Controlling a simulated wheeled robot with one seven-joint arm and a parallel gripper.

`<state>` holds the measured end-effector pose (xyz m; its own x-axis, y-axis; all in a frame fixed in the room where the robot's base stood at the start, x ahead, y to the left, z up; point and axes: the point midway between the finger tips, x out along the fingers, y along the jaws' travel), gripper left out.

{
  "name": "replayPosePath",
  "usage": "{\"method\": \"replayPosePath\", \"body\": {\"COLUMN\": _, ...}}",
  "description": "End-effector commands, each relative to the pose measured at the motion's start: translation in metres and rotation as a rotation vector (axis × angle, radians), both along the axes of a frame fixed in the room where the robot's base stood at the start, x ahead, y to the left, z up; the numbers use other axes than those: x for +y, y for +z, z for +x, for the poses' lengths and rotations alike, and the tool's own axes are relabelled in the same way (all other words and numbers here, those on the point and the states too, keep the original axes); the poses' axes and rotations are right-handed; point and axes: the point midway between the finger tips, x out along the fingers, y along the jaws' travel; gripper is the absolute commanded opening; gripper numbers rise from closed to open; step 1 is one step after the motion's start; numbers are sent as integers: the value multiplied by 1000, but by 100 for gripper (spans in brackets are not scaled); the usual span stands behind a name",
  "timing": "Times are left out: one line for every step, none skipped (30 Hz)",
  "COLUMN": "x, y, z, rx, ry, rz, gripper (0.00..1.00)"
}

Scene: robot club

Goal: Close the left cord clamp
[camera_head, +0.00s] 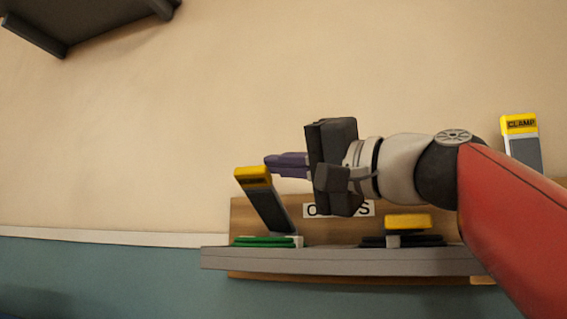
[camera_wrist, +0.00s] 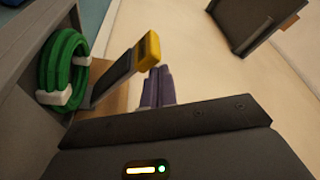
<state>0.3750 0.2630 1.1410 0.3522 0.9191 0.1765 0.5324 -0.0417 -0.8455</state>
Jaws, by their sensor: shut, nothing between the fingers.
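The left cord clamp (camera_head: 265,200) is a dark lever with a yellow end, tilted up and to the left, raised above a green coiled cord (camera_head: 264,241). In the wrist view the clamp (camera_wrist: 147,48) and the green cord (camera_wrist: 62,68) show at left. My gripper (camera_head: 268,164) has purple fingers, shut and empty, beside the clamp's yellow end at its upper right. In the wrist view the fingers (camera_wrist: 157,86) are close below the yellow end; I cannot tell whether they touch it.
A middle clamp (camera_head: 408,222) lies flat over a black cord (camera_head: 375,242). A right clamp (camera_head: 519,135) stands raised, partly behind my red arm. All sit along a grey shelf (camera_head: 330,262) on a wooden board. A dark wall shelf (camera_head: 85,22) is at upper left. The wall above is clear.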

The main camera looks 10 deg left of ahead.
Motion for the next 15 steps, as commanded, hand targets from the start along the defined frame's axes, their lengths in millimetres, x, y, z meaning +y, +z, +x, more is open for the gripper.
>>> {"method": "replayPosePath", "body": {"x": 0, "y": 0, "z": 0, "rx": 0, "ry": 0, "rz": 0, "gripper": 0}}
{"method": "replayPosePath", "body": {"x": 0, "y": 0, "z": 0, "rx": 0, "ry": 0, "rz": 0, "gripper": 0}}
{"method": "replayPosePath", "body": {"x": 0, "y": 0, "z": 0, "rx": 0, "ry": 0, "rz": 0, "gripper": 0}}
{"method": "replayPosePath", "body": {"x": 0, "y": 1, "z": 0, "rx": 0, "ry": 0, "rz": 0, "gripper": 0}}
{"method": "replayPosePath", "body": {"x": 0, "y": 2, "z": 0, "rx": -1, "ry": 0, "rz": 0, "gripper": 0}}
{"method": "replayPosePath", "body": {"x": 0, "y": 5, "z": 0, "rx": -1, "ry": 0, "rz": 0, "gripper": 0}}
{"method": "replayPosePath", "body": {"x": 0, "y": 8, "z": 0, "rx": -2, "ry": 0, "rz": 0, "gripper": 0}}
{"method": "replayPosePath", "body": {"x": 0, "y": 12, "z": 0, "rx": -2, "ry": 0, "rz": 0, "gripper": 0}}
{"method": "replayPosePath", "body": {"x": 0, "y": 18, "z": 0, "rx": -2, "ry": 0, "rz": -1, "gripper": 0}}
{"method": "replayPosePath", "body": {"x": 0, "y": 24, "z": 0, "rx": -2, "ry": 0, "rz": 0, "gripper": 0}}
{"method": "replayPosePath", "body": {"x": 0, "y": 30, "z": 0, "rx": -2, "ry": 0, "rz": 0, "gripper": 0}}
{"method": "replayPosePath", "body": {"x": 0, "y": 39, "z": 0, "rx": -2, "ry": 0, "rz": 0, "gripper": 0}}
{"method": "replayPosePath", "body": {"x": 0, "y": 46, "z": 0, "rx": -2, "ry": 1, "rz": 0, "gripper": 0}}
{"method": "replayPosePath", "body": {"x": 0, "y": 54, "z": 0, "rx": -3, "ry": 1, "rz": 0, "gripper": 0}}
{"method": "replayPosePath", "body": {"x": 0, "y": 64, "z": 0, "rx": -3, "ry": 2, "rz": 0, "gripper": 0}}
